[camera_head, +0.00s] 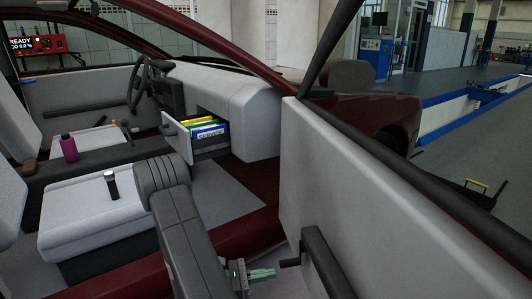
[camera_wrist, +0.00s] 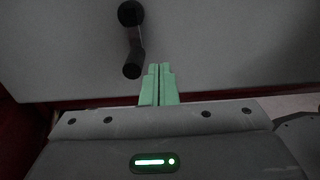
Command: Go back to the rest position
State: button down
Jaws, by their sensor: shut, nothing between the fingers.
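My gripper (camera_head: 262,274) is low in the head view, inside the open doorway beside the grey door panel (camera_head: 345,190). Its green fingers are together with nothing between them. In the wrist view my gripper (camera_wrist: 160,70) points at a grey panel with a dark handle (camera_wrist: 133,40) just beyond and left of the fingertips. The fingers look apart from the handle. In the head view the dark handle (camera_head: 290,262) is right of the fingertips, on the door side.
An open glovebox (camera_head: 178,140) holds several coloured folders (camera_head: 208,130). A magenta bottle (camera_head: 69,148) stands farther left. The door and the red sill (camera_head: 245,233) are close to my arm.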

jog(key=w+x, duration=0.1)
jog(key=x, duration=0.5)
notch_tip(320, 180, up, 9)
jog(key=p, duration=0.6)
jog(key=shift+s+r+p, duration=0.2)
jog(key=shift+s+p, duration=0.15)
jog(key=shift+s, duration=0.05)
jog(key=shift+s+d+f, duration=0.1)
jog(key=shift+f, duration=0.05)
